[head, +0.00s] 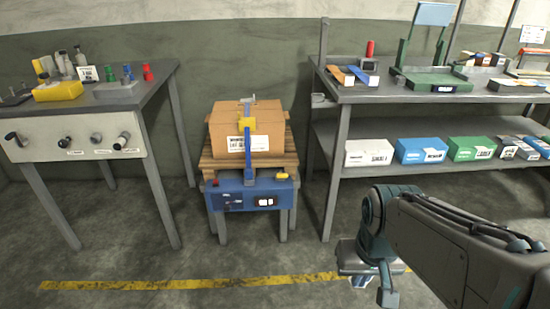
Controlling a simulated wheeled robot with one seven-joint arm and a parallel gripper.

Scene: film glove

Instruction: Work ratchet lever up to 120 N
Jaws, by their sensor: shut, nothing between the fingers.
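A cardboard box (275,119) sits on a small wooden pallet stand (209,159) against the wall. A blue strap (253,153) runs down the box front. A yellow piece (261,126), possibly the ratchet body, sits on the strap at the box's upper edge, with a grey metal part (247,101) behind it. A blue panel (231,197) with a small display (266,202) is fixed below the box. My gripper (372,285) hangs low at the right, shut and empty, well apart from the box. The lever's exact position and the display's reading are too small to tell.
A workbench (163,88) with knobs and small parts stands at the left. A shelf bench (350,96) with several boxes, including a green one (468,147), stands at the right. A yellow floor line (190,283) crosses in front. The floor before the box is clear.

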